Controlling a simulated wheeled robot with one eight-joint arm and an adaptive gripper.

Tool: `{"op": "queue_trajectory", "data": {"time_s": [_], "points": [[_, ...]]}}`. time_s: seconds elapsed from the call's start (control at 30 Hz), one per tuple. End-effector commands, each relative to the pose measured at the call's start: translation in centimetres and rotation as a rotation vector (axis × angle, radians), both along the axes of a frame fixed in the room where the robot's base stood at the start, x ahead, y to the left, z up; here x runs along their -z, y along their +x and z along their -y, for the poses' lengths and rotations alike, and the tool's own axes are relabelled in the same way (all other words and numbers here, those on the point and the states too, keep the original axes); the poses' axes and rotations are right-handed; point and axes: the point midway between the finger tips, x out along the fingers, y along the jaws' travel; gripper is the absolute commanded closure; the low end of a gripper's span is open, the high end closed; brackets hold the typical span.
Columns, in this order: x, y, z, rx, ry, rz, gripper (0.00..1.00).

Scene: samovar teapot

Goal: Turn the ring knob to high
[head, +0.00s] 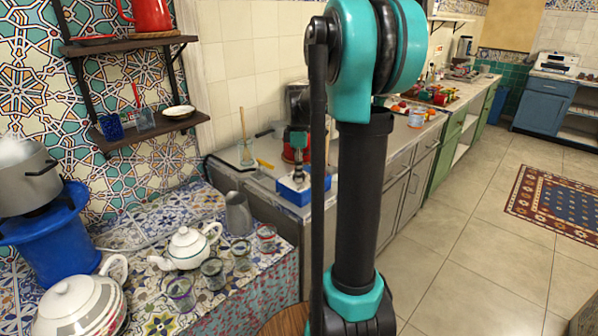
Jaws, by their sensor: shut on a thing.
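My gripper (298,177) points down, small and far off, beyond my near arm link. Its fingers are at a blue box-like unit with a pale top (304,191) on the grey counter. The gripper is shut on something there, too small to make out. I cannot pick out the ring knob or its setting. A white teapot (187,248) stands on the tiled ledge at the left, apart from the gripper.
Several small glasses (213,271) and a metal jug (238,213) stand near the teapot. A large patterned pot (78,308) is at the lower left. A grey pot (27,177) sits on a blue stand (52,243).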

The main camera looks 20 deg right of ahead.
Motion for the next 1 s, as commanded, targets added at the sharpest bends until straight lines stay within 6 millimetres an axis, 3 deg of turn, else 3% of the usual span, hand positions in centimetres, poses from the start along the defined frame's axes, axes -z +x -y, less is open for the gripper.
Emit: {"op": "queue_trajectory", "data": {"time_s": [1.0], "points": [[-0.03, 0.03, 0.00, 0.900, 0.000, 0.000, 0.95]]}}
